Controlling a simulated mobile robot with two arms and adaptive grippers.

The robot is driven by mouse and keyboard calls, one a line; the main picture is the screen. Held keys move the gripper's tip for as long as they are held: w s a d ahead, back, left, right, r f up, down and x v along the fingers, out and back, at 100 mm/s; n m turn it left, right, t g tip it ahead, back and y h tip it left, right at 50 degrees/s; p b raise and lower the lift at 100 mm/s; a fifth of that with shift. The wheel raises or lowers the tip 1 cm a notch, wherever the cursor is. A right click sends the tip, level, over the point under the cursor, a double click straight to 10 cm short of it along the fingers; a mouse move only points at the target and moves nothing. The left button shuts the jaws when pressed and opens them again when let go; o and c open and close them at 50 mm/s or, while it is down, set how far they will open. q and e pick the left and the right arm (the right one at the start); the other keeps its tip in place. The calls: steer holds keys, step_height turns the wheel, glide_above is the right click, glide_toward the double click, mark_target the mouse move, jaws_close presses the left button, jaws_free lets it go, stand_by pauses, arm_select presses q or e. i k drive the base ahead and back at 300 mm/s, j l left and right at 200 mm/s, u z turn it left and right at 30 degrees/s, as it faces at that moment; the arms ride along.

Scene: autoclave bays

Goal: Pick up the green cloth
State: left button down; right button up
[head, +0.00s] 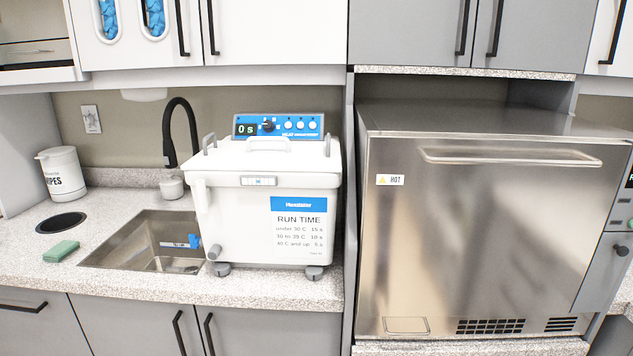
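The green cloth (61,251) is a small, flat, folded-looking green block. It lies on the speckled countertop (120,280) in the head view, at the left, just left of the sink and in front of a dark round opening. Nothing covers it. Neither of my grippers shows in the head view.
A steel sink (125,250) holds a blue-handled item (180,242), with a black faucet (172,130) behind. A white wipes canister (62,173) stands at the back left. A white machine (262,190) stands right of the sink, beside a large steel autoclave (480,240).

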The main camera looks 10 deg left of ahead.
mark_target(62, 249)
steer(key=u, duration=1.7)
steer(key=i+j+u, duration=0.15)
steer(key=i+j, duration=0.2)
steer(key=i, duration=0.1)
